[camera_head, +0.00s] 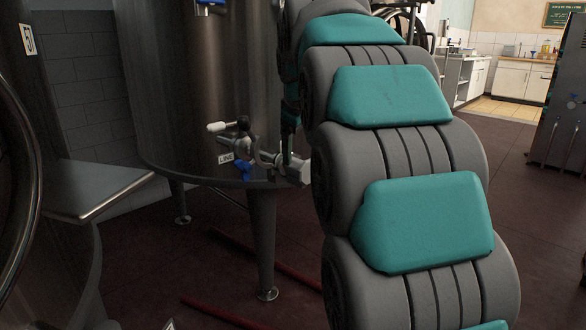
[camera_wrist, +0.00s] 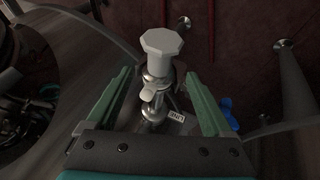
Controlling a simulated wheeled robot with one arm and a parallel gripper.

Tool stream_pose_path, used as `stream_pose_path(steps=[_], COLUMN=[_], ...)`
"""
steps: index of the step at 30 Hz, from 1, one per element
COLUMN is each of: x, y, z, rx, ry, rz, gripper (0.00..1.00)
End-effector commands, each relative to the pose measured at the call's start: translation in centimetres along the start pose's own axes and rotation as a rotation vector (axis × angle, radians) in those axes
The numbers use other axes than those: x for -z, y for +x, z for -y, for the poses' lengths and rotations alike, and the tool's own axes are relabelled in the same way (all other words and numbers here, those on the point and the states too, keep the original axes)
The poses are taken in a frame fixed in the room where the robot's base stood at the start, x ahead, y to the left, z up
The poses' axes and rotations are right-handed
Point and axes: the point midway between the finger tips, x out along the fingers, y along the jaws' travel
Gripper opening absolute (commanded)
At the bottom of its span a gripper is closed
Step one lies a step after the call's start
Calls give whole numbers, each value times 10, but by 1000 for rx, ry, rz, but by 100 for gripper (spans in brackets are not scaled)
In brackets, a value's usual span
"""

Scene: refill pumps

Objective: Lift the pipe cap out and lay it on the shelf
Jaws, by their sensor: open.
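The pipe cap (camera_wrist: 163,48) is a pale grey, eight-sided piece at the end of a metal pipe fitting (camera_wrist: 155,95), seen in the wrist view. My gripper (camera_wrist: 160,76) is open, with one green finger on each side of the fitting. The cap shows just past the fingertips, near the middle between them; I see no finger touching it. In the head view the fitting (camera_head: 262,158) sticks out low from the steel tank, and its end (camera_head: 304,173) is partly hidden by my arm. The metal shelf (camera_head: 98,188) is at the left in the head view.
The steel tank (camera_head: 190,90) stands on legs (camera_head: 262,240) behind the fitting. A blue valve handle (camera_head: 242,170) and a LINE label (camera_head: 225,159) sit beside the fitting. Red pipes (camera_head: 220,314) run along the floor. Open space lies between the shelf and the fitting.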

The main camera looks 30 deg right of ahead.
Motion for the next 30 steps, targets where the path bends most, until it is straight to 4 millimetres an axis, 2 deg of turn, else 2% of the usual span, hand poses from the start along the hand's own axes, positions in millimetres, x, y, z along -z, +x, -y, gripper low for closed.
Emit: stream_pose_path(steps=[11, 18, 26, 30], x=[3, 7, 7, 7], y=[35, 68, 72, 72], z=[1, 1, 1, 1], rx=[2, 3, 1, 1], ry=[1, 1, 1, 1], rz=[4, 2, 0, 0], gripper=[86, 86, 86, 71])
